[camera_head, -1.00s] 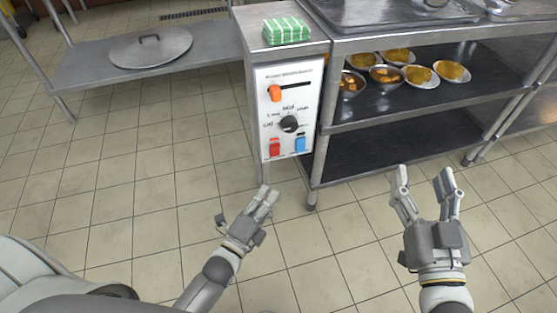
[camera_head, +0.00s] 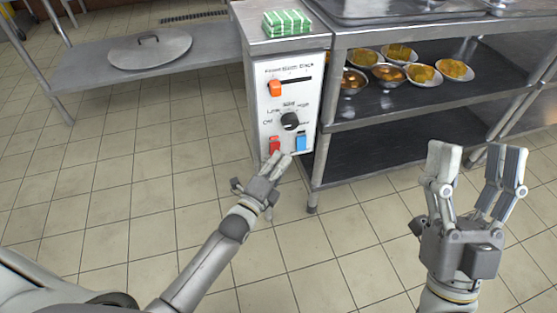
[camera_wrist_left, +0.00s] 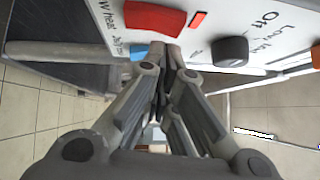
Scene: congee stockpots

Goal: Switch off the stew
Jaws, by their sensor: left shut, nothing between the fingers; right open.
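A white control panel (camera_head: 267,109) faces me on the front of a metal cabinet. It carries an orange slider (camera_head: 275,89) at the top, a black round knob (camera_head: 290,121) in the middle, a red switch (camera_head: 274,145) at lower left and a blue switch (camera_head: 301,141) at lower right. My left gripper (camera_head: 282,159) is shut and empty, its fingertips just below and between the two switches. In the left wrist view its fingertips (camera_wrist_left: 167,48) are close to the panel by the red switch (camera_wrist_left: 155,18); contact cannot be told. The knob (camera_wrist_left: 230,51) shows there too. My right gripper (camera_head: 475,150) is open and empty.
A green striped cloth or sponge (camera_head: 287,23) lies on the cabinet top. A metal shelf (camera_head: 385,118) at right holds several bowls of food. A pot lid (camera_head: 150,50) lies on the low shelf at left. The tiled floor in front is clear.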

